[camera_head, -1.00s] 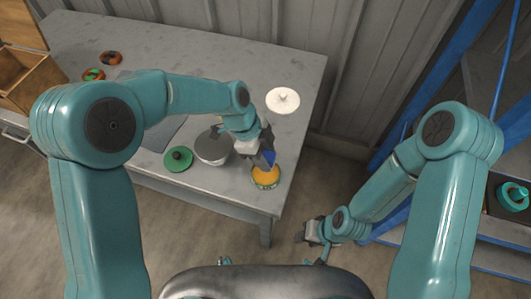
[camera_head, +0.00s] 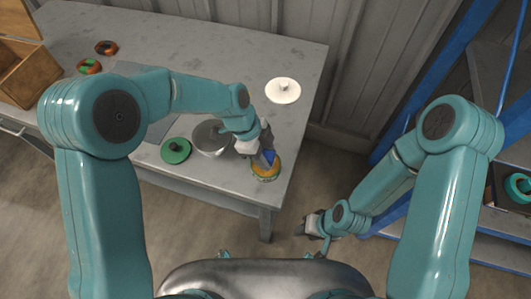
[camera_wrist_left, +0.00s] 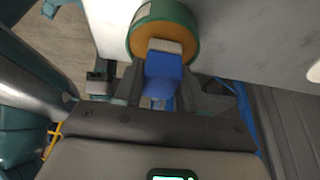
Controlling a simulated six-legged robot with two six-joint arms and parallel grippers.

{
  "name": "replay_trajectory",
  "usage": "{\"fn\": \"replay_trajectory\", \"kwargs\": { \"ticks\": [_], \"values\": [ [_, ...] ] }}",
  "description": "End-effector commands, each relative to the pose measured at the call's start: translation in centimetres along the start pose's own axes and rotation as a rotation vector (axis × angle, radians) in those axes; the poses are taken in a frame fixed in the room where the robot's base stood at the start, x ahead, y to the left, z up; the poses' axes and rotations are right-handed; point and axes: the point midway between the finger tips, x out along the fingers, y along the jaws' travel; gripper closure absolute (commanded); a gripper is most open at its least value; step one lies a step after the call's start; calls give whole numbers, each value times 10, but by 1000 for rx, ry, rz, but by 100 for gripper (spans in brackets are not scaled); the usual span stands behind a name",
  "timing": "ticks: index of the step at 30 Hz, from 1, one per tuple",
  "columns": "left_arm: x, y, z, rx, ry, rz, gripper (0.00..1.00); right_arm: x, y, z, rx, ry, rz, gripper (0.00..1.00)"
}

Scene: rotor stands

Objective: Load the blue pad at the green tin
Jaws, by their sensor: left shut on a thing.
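The blue pad (camera_wrist_left: 163,75) is between the fingers of my left gripper (camera_wrist_left: 165,90), which is shut on it. In the head view the pad (camera_head: 269,158) shows as a small blue patch over the green tin (camera_head: 265,175). The tin has a green side and an orange-yellow top, and stands near the table's front right corner. In the left wrist view the pad's far end, with a pale block, overlaps the tin's orange top (camera_wrist_left: 182,42); I cannot tell whether they touch. My right gripper (camera_head: 306,228) hangs low beside the table; its fingers are too small to read.
A grey pot (camera_head: 210,138) and a dark green lid (camera_head: 176,151) stand left of the tin. A white lid (camera_head: 283,91) lies behind it. Two ring-shaped parts (camera_head: 106,47) and a wooden box (camera_head: 30,75) are at the left. A blue-framed shelf (camera_head: 420,110) stands at the right.

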Motion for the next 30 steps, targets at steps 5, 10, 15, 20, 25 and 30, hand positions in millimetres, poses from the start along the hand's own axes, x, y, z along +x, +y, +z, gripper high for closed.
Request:
{"fn": "replay_trajectory", "kwargs": {
  "ticks": [5, 10, 15, 20, 25, 30],
  "values": [
    [0, 0, 0, 0, 0, 0, 84, 0, 0, 0, 0, 0, 0, 57],
    [2, 0, 1, 0, 0, 0, 84, 2, 1, 0, 0, 0, 0, 57],
    [4, 0, 2, 0, 0, 0, 84, 4, 2, 0, 0, 0, 0, 57],
    [6, 0, 2, 0, 0, 0, 84, 6, 2, 0, 0, 0, 0, 57],
    [8, 0, 3, 0, 0, 0, 84, 8, 3, 0, 0, 0, 0, 57],
    [10, 0, 4, 0, 0, 0, 84, 10, 4, 0, 0, 0, 0, 57]
  ]
}}
